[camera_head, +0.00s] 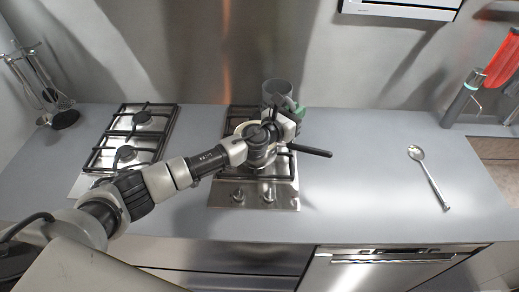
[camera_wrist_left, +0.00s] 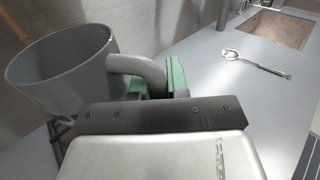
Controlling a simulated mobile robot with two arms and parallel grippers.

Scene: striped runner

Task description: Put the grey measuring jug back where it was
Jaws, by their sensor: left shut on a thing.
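The grey measuring jug (camera_head: 277,88) is up at the back of the right hob in the head view. In the left wrist view the jug (camera_wrist_left: 62,72) fills the left side, open end up, with its handle toward the fingers. My left gripper (camera_head: 296,108) has green fingertips and is shut on the jug's handle. The fingers also show in the left wrist view (camera_wrist_left: 165,80). Whether the jug's base touches anything is hidden behind my arm and gripper. My right gripper is in neither view.
The right hob (camera_head: 283,194) holds a pan, mostly hidden by my arm, with a black handle (camera_head: 310,151) pointing right. A left hob (camera_head: 126,140) is bare. A spoon (camera_head: 428,175) lies on the right counter (camera_head: 360,190), otherwise clear in the middle. Utensils hang at far left.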

